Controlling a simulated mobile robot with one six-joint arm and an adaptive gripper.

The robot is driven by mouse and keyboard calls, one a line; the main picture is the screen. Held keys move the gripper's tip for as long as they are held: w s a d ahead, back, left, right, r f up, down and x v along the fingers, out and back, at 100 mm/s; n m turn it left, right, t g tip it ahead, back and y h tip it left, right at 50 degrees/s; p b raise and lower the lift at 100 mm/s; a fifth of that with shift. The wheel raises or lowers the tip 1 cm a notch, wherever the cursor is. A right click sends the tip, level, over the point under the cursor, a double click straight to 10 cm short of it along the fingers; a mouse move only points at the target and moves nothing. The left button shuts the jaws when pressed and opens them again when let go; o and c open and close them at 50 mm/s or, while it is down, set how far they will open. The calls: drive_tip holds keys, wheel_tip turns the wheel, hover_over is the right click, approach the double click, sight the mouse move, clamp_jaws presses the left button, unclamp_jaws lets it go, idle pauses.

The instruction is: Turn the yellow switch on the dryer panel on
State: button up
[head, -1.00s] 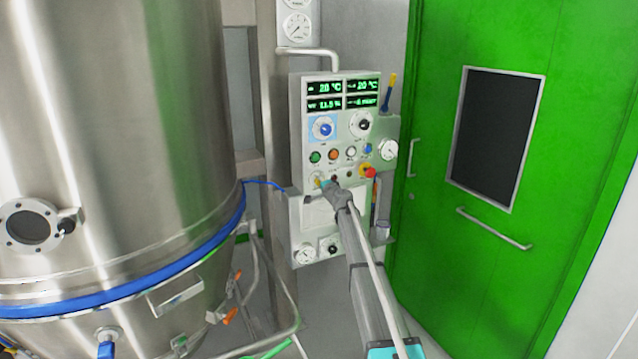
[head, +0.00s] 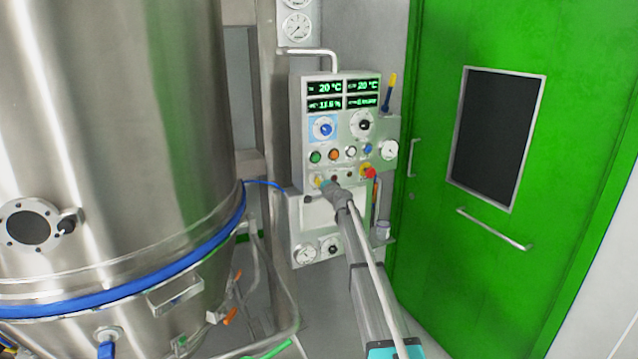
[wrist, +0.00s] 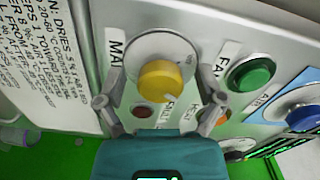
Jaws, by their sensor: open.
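The yellow switch (wrist: 161,80) is a round knob on a grey round plate on the dryer panel, with a white mark on its rim. In the wrist view it lies between the two open fingers of my gripper (wrist: 160,105), with a gap to each side. Whether the fingertips reach down around the knob is hard to tell. In the head view the switch (head: 319,180) shows small at the lower left of the dryer panel (head: 297,135), and my gripper (head: 326,185) is at it, partly covering it.
Near the switch are a green button (wrist: 251,73), a blue knob (wrist: 303,117) and a dark red lamp (wrist: 143,110). A red emergency knob (head: 369,172) sits to the right. A steel vessel (head: 110,130) stands left, a green door (head: 430,80) right.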

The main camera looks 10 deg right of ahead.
drive_tip(key=shift+s, duration=0.15)
drive_tip(key=v, duration=1.1)
drive_tip(key=shift+s, duration=0.3)
drive_tip(key=shift+d, duration=0.1)
drive_tip(key=s+a+f+n+g+y, duration=0.1)
drive_tip(key=s+a+f+n+g, duration=0.25)
drive_tip(key=s, duration=0.45)
drive_tip(key=s+a+f+n+g, duration=0.3)
drive_tip(key=s+f, duration=0.1)
drive_tip(key=s, duration=0.5)
drive_tip(key=s+a+f+n+g+y, duration=0.1)
drive_tip(key=s+a+f+n+g, duration=0.25)
drive_tip(key=s, duration=0.45)
drive_tip(key=s+d+f+g+h, duration=0.2)
drive_tip(key=s, duration=0.6)
drive_tip(key=s+d+f+n+g+h, duration=0.1)
drive_tip(key=s+d+f+g+h, duration=0.1)
drive_tip(key=s, duration=0.7)
drive_tip(key=s+d+f+g+h, duration=0.2)
drive_tip(key=s+g+h, duration=0.1)
drive_tip(key=s, duration=0.5)
drive_tip(key=shift+s+d+f+n+h+p, duration=0.3)
drive_tip(key=shift+d+p, duration=0.05)
drive_tip(key=shift+p, duration=0.05)
